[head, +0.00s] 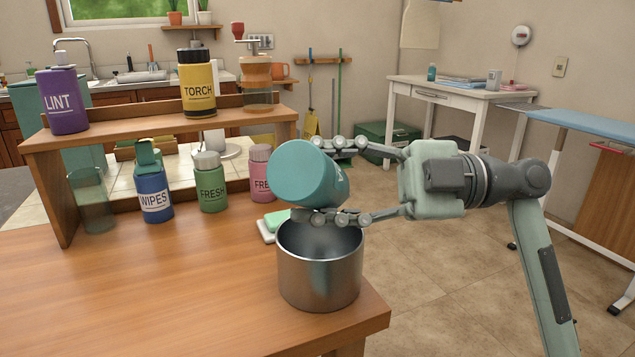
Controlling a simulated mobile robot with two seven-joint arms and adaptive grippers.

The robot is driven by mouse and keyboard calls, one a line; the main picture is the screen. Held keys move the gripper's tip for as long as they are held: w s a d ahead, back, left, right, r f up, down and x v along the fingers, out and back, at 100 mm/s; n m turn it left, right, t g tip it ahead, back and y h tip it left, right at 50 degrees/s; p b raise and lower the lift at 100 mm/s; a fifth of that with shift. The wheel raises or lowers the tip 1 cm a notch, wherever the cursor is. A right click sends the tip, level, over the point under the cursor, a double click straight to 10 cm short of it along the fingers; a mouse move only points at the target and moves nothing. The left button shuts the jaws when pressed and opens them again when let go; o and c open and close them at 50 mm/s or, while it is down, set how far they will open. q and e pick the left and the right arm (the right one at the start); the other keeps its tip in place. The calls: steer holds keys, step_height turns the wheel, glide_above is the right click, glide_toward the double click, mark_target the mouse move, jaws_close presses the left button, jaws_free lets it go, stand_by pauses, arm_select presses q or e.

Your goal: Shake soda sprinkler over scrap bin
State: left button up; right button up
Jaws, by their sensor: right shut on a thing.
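My right gripper (345,180) comes in from the right and is shut on a teal cylindrical container (300,172), which looks like the soda sprinkler. One finger lies along its far side and one along its near side. The container is tilted, with a plain teal end turned toward the left front; most of its label is hidden. It is above a round open metal bin (320,278), which looks like the scrap bin and stands near the right front corner of the wooden table (150,300). The bin's inside looks empty where I can see it. My left gripper is not in view.
A wooden shelf (130,132) holds a purple LINT bottle (64,100), a yellow TORCH canister (198,88) and a grinder (257,80). Under it stand WIPES (153,190), FRESH (209,182) and a pink container (262,178). A sponge (275,219) lies behind the bin. The table's left front is clear.

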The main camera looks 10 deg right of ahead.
stand_by(0.4)
step_height(320, 180, up, 3)
steer(key=shift+f, duration=1.65)
steer(key=shift+r, duration=0.15)
